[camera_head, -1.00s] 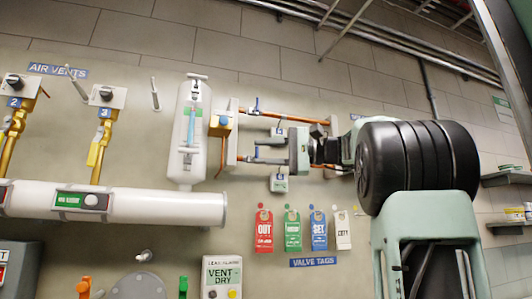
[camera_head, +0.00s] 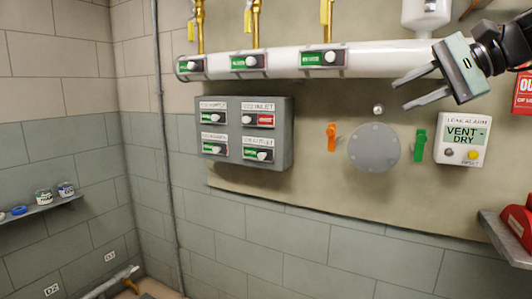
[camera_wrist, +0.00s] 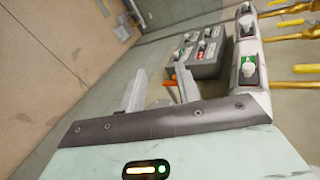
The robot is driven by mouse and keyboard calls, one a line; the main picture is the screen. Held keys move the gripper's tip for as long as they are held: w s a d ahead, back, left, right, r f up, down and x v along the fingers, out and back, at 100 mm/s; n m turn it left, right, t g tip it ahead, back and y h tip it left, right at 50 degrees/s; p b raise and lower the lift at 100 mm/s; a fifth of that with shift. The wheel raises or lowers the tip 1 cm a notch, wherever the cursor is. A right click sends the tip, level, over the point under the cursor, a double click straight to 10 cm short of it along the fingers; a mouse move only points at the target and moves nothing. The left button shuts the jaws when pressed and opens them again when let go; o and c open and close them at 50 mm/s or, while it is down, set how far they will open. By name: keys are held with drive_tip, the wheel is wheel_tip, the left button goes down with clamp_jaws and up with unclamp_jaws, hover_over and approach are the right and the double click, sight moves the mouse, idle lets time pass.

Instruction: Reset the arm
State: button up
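My gripper (camera_head: 402,97) is at the upper right of the head view, its pale green body tilted and its two grey fingers pointing left. The fingers stand apart with nothing between them, in front of the wall board just below the white pipe (camera_head: 270,63). The wrist view also shows the empty gripper (camera_wrist: 160,88), with the fingers spread. Part of my dark arm enters from the right edge in the head view.
A grey switch box (camera_head: 243,133) hangs below the pipe. An orange lever (camera_head: 331,137), a round grey plate (camera_head: 374,148), a green lever (camera_head: 419,145) and a leak alarm box (camera_head: 463,139) are nearby. Shelves stand at left (camera_head: 40,207) and right (camera_head: 505,240).

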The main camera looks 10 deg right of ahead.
drive_tip(key=s+a+f+n+g+h+p, duration=0.1)
drive_tip(key=s+a+f+n+g+h, duration=0.15)
drive_tip(key=s+a+f, duration=0.45)
drive_tip(key=s+a+f+n+g+h+p, duration=0.15)
drive_tip(key=a+f+n+g, duration=0.25)
drive_tip(key=a+f, duration=0.55)
drive_tip(key=s+a+f+n+h, duration=0.1)
drive_tip(key=s+f+n+h, duration=0.1)
drive_tip(key=s+f+n, duration=0.3)
drive_tip(key=s+a+f+n+h+p, duration=0.1)
drive_tip(key=s+f+n+h, duration=0.2)
drive_tip(key=s+f+n, duration=0.2)
drive_tip(key=s+f+g, duration=0.1)
drive_tip(key=s+f, duration=0.2)
drive_tip(key=s, duration=0.3)
drive_tip(key=shift+s+a+n, duration=0.35)
drive_tip(key=shift+s, duration=0.05)
